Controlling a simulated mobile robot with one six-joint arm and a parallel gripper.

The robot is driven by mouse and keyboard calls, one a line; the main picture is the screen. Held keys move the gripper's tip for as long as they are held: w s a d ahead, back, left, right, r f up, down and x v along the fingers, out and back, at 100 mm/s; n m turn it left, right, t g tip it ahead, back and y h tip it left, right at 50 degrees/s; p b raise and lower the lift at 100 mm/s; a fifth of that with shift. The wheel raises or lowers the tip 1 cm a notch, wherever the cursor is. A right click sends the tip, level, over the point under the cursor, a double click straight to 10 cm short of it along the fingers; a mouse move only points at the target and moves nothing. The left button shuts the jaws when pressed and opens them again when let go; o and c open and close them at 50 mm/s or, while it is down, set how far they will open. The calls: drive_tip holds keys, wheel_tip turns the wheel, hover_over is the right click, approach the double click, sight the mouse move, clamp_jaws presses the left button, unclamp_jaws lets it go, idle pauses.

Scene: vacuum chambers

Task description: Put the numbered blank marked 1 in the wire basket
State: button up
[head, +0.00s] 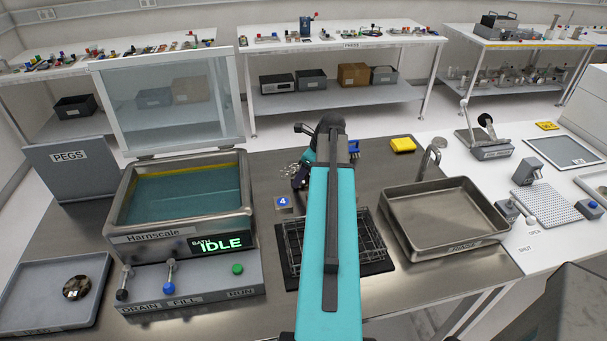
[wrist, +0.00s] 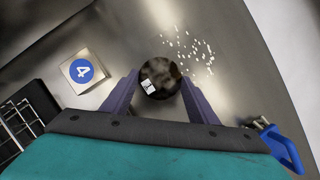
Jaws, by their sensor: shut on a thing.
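My gripper (wrist: 160,88) is shut on a dark, round, shiny piece (wrist: 160,76) with a small white patch; I cannot read a number on it. In the head view my arm largely hides my gripper (head: 302,178), which is beyond the wire basket. The wire basket (head: 292,238) stands on a dark mat, its middle hidden behind my arm. A corner of it shows at the left of the wrist view (wrist: 14,122). A block marked 4 (head: 283,203) lies just behind the basket, left of my gripper; it also shows in the wrist view (wrist: 82,71).
The bath (head: 180,238), lid raised and reading IDLE, stands left. An empty metal sink tray (head: 445,220) is right. White bits (wrist: 190,50) lie beyond my gripper. A blue item (wrist: 285,145) is to its right. A dark disc (head: 76,287) lies in the far-left tray.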

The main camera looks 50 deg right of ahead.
drive_tip(key=o, duration=1.6)
drive_tip(key=shift+f, duration=0.1)
drive_tip(key=shift+b+v, duration=1.15)
drive_tip(key=shift+v, duration=5)
drive_tip(key=shift+w, duration=0.15)
